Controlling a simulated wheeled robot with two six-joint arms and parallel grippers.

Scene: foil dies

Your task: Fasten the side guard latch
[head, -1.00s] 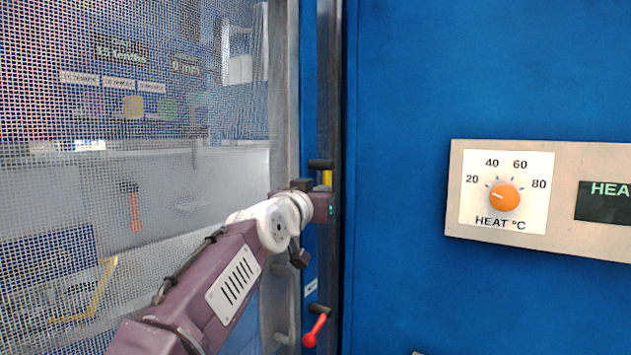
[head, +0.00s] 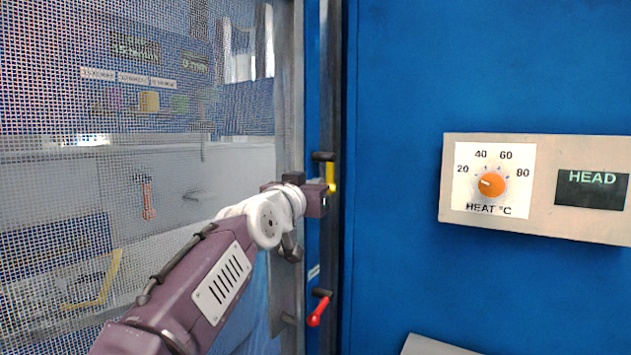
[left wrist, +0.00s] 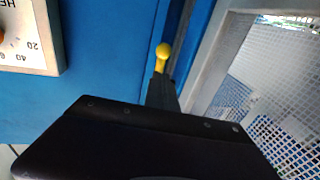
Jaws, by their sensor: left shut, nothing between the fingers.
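A yellow-handled lever (head: 331,178) hangs from a dark pivot on the steel post beside the mesh guard door (head: 235,190). A red-handled lever (head: 318,312) sits lower on the same post, tilted down to the left. I cannot tell from the pictures which lever is the side guard latch. My left gripper (head: 318,198) is shut and empty, close by the yellow lever's lower end. In the left wrist view, the shut fingertips (left wrist: 162,88) point at the yellow knob (left wrist: 162,51); I cannot tell whether they touch it. My right gripper is not in view.
A blue panel (head: 400,80) fills the right side. It carries a heat control box (head: 540,215) with an orange dial (head: 492,184) and a dark display (head: 592,188). Shelving and coloured blocks show behind the mesh.

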